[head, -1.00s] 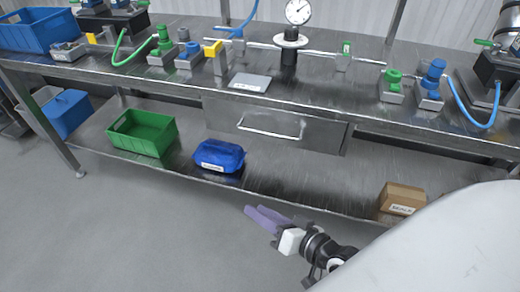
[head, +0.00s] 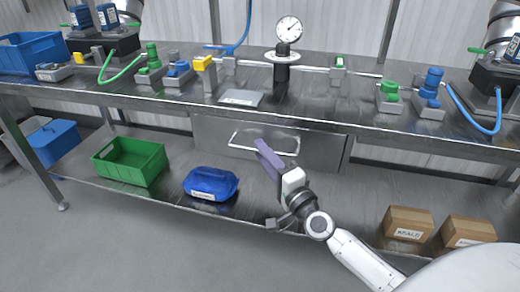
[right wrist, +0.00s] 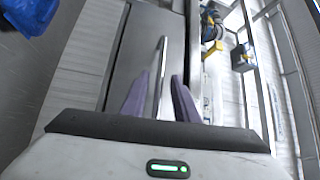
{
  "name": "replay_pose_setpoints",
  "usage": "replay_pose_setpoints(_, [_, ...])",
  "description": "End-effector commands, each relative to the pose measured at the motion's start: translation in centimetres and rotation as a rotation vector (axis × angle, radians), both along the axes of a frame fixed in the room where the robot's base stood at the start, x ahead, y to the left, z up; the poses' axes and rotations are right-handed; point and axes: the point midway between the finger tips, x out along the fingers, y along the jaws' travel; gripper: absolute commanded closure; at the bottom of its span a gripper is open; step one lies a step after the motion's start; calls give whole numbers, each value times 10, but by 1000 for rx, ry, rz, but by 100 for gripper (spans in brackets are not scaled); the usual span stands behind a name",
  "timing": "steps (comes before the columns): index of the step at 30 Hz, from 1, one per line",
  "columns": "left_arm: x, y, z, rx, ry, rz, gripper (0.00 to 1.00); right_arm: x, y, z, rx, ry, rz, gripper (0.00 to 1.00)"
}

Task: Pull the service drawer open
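The service drawer (head: 318,155) is a grey metal front under the bench top, and it looks closed. Its bar handle (head: 237,138) runs across the front. My right gripper (head: 264,150) is at the handle, its purple fingers overlapping the handle's right part in the head view. In the right wrist view the two fingers of the right gripper (right wrist: 160,98) are apart, and the pale handle bar (right wrist: 162,62) shows in the gap between them. I cannot tell whether either finger touches it. My left gripper is not in view.
The bench top (head: 330,108) overhangs the drawer and carries a gauge (head: 289,29) and fittings. On the lower shelf are a green crate (head: 130,165), a blue bag (head: 211,184) and cardboard boxes (head: 408,222). The shelf's edge runs below my right gripper.

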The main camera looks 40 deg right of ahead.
Motion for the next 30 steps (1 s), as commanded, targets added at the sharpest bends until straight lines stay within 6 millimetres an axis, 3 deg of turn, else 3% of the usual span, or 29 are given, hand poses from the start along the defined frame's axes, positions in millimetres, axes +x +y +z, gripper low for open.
replay_pose_setpoints(6, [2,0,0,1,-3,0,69,18,-1,2,0,0,0,73])
replay_pose_setpoints(14, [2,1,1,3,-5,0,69,20,-1,2,-1,1,1,73])
replay_pose_setpoints(20, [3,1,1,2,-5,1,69,20,-1,2,-1,1,1,100])
replay_pose_setpoints(30, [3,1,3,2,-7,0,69,18,-2,2,0,2,-4,100])
